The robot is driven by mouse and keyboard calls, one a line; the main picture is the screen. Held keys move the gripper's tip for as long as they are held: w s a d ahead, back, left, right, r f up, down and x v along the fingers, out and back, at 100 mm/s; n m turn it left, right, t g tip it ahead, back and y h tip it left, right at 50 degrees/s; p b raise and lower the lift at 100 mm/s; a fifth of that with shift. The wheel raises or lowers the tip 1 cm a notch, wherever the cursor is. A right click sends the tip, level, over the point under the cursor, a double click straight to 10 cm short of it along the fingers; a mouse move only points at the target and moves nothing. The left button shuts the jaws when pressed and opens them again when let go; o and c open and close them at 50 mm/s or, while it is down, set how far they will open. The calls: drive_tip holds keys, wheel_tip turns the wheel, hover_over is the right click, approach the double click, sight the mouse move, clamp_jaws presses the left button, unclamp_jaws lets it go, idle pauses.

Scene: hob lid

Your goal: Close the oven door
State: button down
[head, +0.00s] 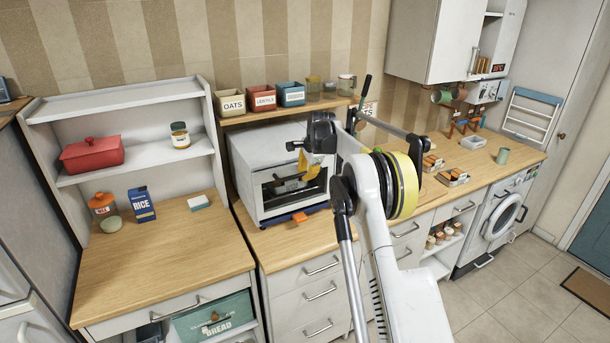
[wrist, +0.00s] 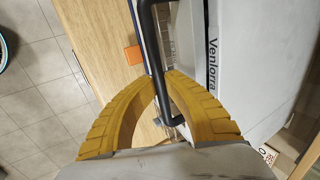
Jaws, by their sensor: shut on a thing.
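The oven (head: 280,150) is a white box on the wooden counter, with a dark window in its front. It also shows in the wrist view (wrist: 235,60), with the name "Venlorra" on it. A black bar handle (wrist: 152,50) runs along the oven door. My gripper (wrist: 163,88) has its yellow fingers curved in and is shut on this handle. In the head view my gripper (head: 312,165) is at the oven's front right, and my arm hides part of the area beside it. I cannot tell how far the door stands from the oven body.
An orange and dark item (head: 300,217) lies on the counter before the oven. A shelf above holds several labelled tins (head: 262,98). Bare counter (head: 150,245) lies to the left. Small trays (head: 453,177) stand on the counter to the right.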

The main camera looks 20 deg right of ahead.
drive_tip(key=shift+w+r, duration=0.15)
drive_tip(key=c, duration=1.7)
unclamp_jaws()
drive_tip(key=shift+c, duration=0.2)
drive_tip(key=shift+w+a, duration=0.1)
drive_tip(key=shift+w, duration=0.05)
drive_tip(key=v, duration=1.1)
drive_tip(key=shift+s+r, duration=0.3)
